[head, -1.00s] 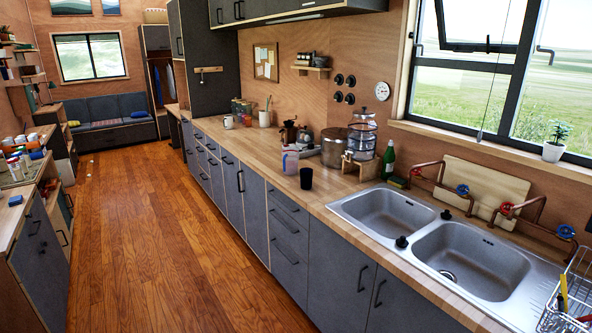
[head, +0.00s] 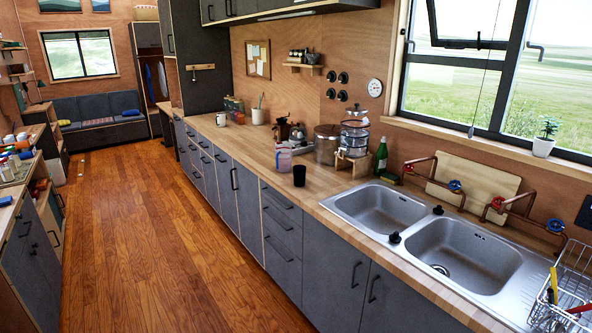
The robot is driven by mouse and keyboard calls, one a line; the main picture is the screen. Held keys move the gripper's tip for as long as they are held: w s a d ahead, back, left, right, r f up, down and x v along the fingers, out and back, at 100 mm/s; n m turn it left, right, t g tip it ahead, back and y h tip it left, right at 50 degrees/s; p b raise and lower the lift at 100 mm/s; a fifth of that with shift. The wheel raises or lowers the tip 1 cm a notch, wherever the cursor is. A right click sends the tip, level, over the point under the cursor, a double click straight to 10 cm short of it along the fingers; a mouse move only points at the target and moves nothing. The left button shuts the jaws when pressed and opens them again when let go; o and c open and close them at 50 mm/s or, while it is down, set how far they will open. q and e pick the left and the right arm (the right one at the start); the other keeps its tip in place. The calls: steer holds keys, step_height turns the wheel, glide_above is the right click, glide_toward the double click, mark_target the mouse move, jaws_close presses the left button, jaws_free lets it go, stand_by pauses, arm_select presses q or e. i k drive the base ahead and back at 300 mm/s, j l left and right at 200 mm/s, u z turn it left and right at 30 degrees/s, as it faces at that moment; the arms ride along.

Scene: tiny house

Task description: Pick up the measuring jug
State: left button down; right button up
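What looks like the measuring jug (head: 283,159) is a small translucent vessel with pinkish and bluish tones. It stands upright on the wooden counter (head: 335,183), left of the sink, near the front edge. It is too small to make out any markings. A dark cup (head: 299,176) stands just in front of it and to the right. Neither of my grippers is in view.
Behind the jug are a large metal pot (head: 326,144), a glass dispenser on a wooden stand (head: 353,138) and a green bottle (head: 381,157). The double sink (head: 462,252) and a wire dish rack (head: 572,290) are at right. The wooden floor (head: 150,240) is clear.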

mark_target(282, 152)
steer(key=i+j, duration=0.15)
steer(key=i, duration=0.3)
steer(key=i+j, duration=0.2)
steer(key=i, duration=0.3)
steer(key=i+j, duration=0.15)
steer(key=i, duration=0.3)
steer(key=i+j+z, duration=0.1)
steer(key=i, duration=0.35)
steer(key=i+j, duration=0.3)
steer(key=i, duration=0.2)
